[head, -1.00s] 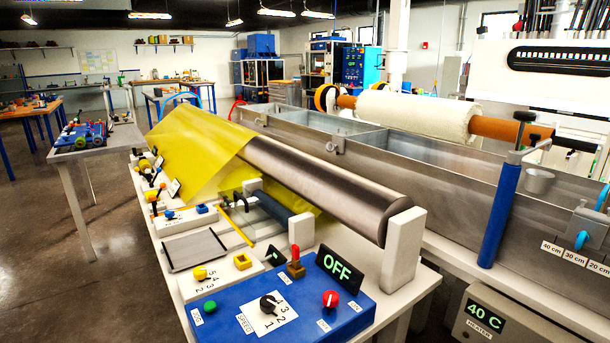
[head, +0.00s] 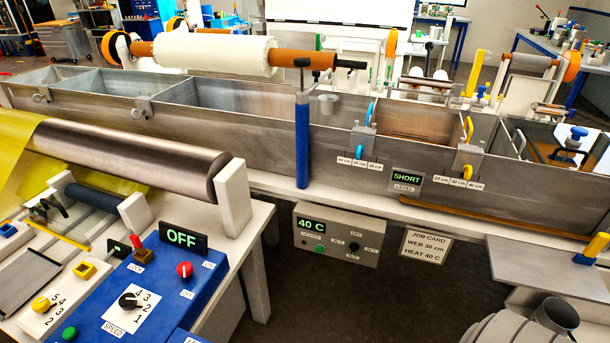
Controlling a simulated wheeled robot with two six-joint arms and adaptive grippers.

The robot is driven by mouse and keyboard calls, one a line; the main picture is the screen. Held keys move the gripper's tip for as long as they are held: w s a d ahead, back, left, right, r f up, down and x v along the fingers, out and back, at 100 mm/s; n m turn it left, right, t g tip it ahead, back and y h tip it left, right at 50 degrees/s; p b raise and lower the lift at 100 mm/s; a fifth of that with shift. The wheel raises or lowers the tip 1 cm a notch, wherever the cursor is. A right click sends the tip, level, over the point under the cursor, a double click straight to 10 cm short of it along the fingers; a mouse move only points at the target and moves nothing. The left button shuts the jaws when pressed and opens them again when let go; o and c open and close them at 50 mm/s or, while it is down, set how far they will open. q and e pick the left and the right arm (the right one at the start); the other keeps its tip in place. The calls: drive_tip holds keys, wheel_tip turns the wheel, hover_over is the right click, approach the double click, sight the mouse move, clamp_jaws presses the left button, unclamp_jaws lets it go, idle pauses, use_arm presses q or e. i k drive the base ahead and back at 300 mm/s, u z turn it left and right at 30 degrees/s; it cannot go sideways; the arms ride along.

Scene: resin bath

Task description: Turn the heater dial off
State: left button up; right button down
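The heater box (head: 325,254) is a grey box under the front edge of the bath table, near the middle of the head view. Its green display (head: 312,225) reads 40 C. A green button (head: 319,248) sits below the display. The small dark heater dial (head: 354,246) is on the right half of the box, ringed by small labels, with OFF above it. Its pointer direction is too small to tell. Neither of my grippers is in view.
A blue control panel (head: 207,285) with a speed knob, red knob and OFF display (head: 183,238) stands at the lower left. A job card (head: 427,246) reads web 30 cm, heat 40 C. A level display (head: 407,178) reads SHORT. Dark floor is open below the heater box.

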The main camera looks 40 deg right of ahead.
sight(353, 247)
drive_tip(key=u, duration=0.25)
drive_tip(key=k, duration=0.3)
drive_tip(key=z, duration=0.6)
drive_tip(key=i, duration=0.2)
drive_tip(key=z, duration=1)
drive_tip(key=k, duration=1.3)
drive_tip(key=z, duration=0.65)
drive_tip(key=i, duration=0.6)
drive_tip(key=z, duration=0.7)
drive_tip(key=i, duration=0.9)
drive_tip(key=u, duration=0.95)
drive_tip(key=i, duration=0.55)
drive_tip(key=u, duration=0.6)
